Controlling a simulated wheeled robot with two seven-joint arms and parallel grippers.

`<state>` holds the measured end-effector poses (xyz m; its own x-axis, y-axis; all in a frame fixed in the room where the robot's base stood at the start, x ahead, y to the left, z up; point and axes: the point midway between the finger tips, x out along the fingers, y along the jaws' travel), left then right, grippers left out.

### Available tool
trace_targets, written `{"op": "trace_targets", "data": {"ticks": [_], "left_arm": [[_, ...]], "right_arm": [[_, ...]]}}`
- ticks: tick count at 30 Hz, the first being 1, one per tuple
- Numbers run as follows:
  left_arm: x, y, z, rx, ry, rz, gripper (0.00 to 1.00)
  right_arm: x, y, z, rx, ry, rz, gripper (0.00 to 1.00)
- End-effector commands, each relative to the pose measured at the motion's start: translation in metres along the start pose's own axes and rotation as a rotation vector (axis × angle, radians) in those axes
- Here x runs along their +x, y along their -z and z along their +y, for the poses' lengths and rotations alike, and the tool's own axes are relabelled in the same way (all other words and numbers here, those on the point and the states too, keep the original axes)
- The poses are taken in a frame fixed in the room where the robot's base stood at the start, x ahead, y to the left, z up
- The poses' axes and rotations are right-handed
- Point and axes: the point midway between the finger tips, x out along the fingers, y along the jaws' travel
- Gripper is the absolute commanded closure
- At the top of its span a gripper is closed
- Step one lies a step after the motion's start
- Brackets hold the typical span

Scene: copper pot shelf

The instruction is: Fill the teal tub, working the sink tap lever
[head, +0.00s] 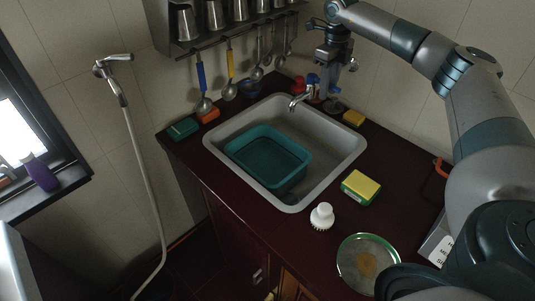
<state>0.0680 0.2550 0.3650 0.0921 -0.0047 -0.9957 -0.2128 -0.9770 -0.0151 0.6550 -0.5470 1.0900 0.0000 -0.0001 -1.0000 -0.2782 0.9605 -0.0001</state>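The teal tub (268,158) sits upright in the grey sink basin (322,172), towards its left side. Its inside looks dark teal, and I cannot tell whether it holds water. The metal tap (298,101) stands at the sink's back edge, its spout over the basin; I see no clear stream. The tap lever is too small to make out. My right gripper (331,82) is behind the sink, just right of the tap, pointing down. Its fingers are too small and dark to judge, and I cannot tell whether it touches anything. My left gripper is out of view.
A yellow-green sponge (361,187), a white brush (322,216) and a green-rimmed plate (368,262) lie on the dark counter at the front right. Ladles (230,75) hang from a rail behind. A hand shower (114,68) hangs at left.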

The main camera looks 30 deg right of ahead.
Motion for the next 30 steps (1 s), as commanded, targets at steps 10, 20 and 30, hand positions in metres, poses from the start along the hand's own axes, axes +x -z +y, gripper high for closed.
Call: {"op": "trace_targets", "data": {"ticks": [10, 20, 30], "left_arm": [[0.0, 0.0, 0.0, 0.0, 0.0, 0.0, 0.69], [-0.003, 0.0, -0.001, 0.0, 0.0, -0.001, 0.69], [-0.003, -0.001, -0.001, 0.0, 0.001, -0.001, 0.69]], "right_arm": [[0.0, 0.0, 0.0, 0.0, 0.0, 0.0, 0.72], [-0.001, 0.0, 0.01, -0.002, 0.0, 0.0, 0.72], [0.0, 0.0, 0.014, 0.0, -0.001, -0.001, 0.72]]}}
